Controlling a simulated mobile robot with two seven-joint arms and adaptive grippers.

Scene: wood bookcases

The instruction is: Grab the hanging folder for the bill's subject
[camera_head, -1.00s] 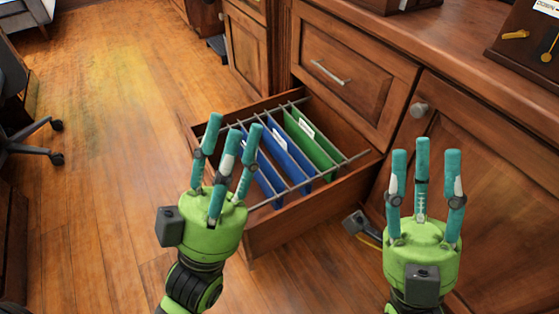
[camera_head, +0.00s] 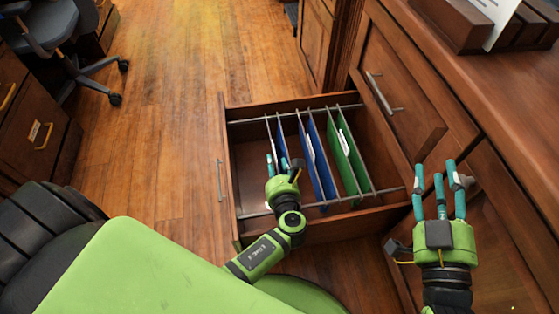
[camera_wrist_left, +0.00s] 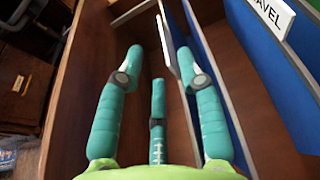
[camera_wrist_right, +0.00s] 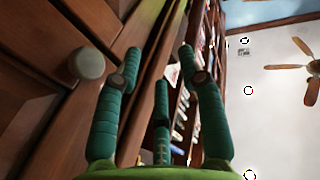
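Hanging folders sit on metal rails in an open drawer (camera_head: 225,165): a left blue folder (camera_head: 282,128), a middle blue folder (camera_head: 320,172) and a green folder (camera_head: 347,165) to the right. My left gripper (camera_head: 277,163) is inside the drawer at the leftmost folder, fingers open. In the left wrist view, the left gripper (camera_wrist_left: 158,68) has a white tab (camera_wrist_left: 166,45) between its fingers, close to the right one. Beyond it, a blue folder (camera_wrist_left: 245,45) carries a label (camera_wrist_left: 270,12) whose visible letters read "AVEL". My right gripper (camera_head: 440,175) is open and empty. No bill is readable.
A wooden cabinet with a closed drawer (camera_head: 395,100) stands right of the open drawer. A white paper (camera_head: 500,18) stands in a wooden holder on its top. A cabinet knob (camera_wrist_right: 90,62) is near my right gripper.

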